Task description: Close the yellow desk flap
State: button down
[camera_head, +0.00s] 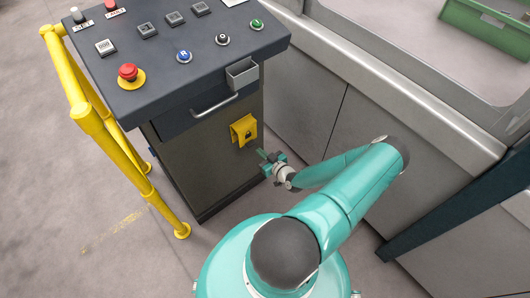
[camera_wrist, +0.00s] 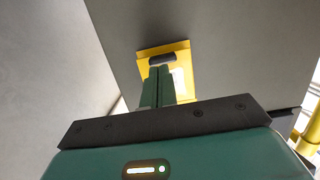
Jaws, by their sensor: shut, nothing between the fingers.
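The yellow desk flap (camera_head: 244,130) is on the side of the dark control desk (camera_head: 215,160), below the grey box on the desk's edge. Its lower part seems to stick out from the panel, with a dark spot in it; I cannot tell its exact angle. My gripper (camera_head: 262,153) is just below and to the right of it, shut and empty. In the wrist view the yellow flap (camera_wrist: 150,53) shows beyond the shut green fingertips (camera_wrist: 159,70), with a dark piece at its top. The fingers hide part of it; I cannot tell whether they touch.
A yellow tubular rail (camera_head: 115,150) stands left of the desk. Above the flap are a bar handle (camera_head: 214,105) and a small grey box (camera_head: 242,74). A grey machine cabinet (camera_head: 300,115) stands close on the right. The floor at the lower left is clear.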

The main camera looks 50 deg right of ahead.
jog(key=shift+w+d+f, duration=0.2)
jog(key=shift+w+f, duration=0.35)
jog(key=shift+w, duration=0.1)
jog(key=shift+w+d+f, duration=0.15)
jog(key=shift+w+f, duration=0.35)
jog(key=shift+w, duration=0.15)
jog(key=shift+f, duration=0.1)
